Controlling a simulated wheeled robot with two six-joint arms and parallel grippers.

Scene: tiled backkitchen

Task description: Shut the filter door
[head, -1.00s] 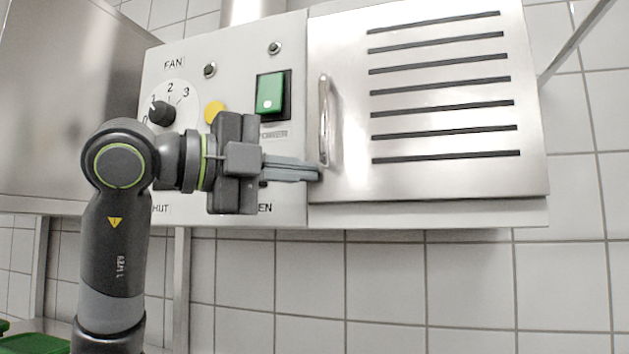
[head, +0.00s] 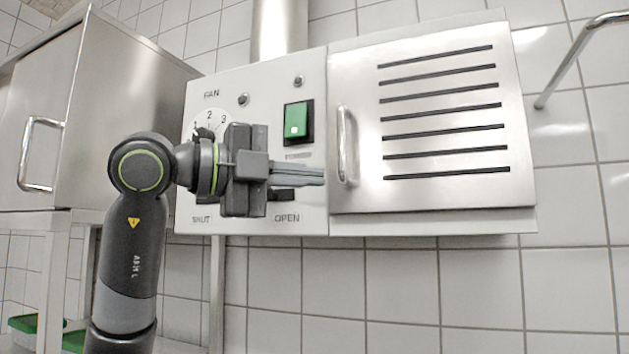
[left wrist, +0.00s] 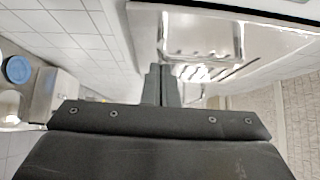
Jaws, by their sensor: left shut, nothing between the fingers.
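The filter door (head: 440,195) is the steel panel with dark slots on the right half of the wall unit. It looks flush or nearly flush with the unit; I cannot tell whether a small gap remains. Its upright bar handle (head: 343,145) is on its left edge. My left gripper (head: 323,177) is shut and empty, pointing right, with its tips just left of the handle's lower end in the picture. I cannot tell if they touch. In the left wrist view the shut fingers (left wrist: 161,85) point toward the shiny door (left wrist: 285,42) and its handle (left wrist: 203,55). My right gripper is not in view.
The control panel (head: 260,215) left of the door carries a fan dial, a green switch (head: 297,121) and SHUT and OPEN labels, partly hidden by my left arm. A steel cabinet (head: 95,110) stands at the left. A bent metal bar (head: 571,55) is at the upper right.

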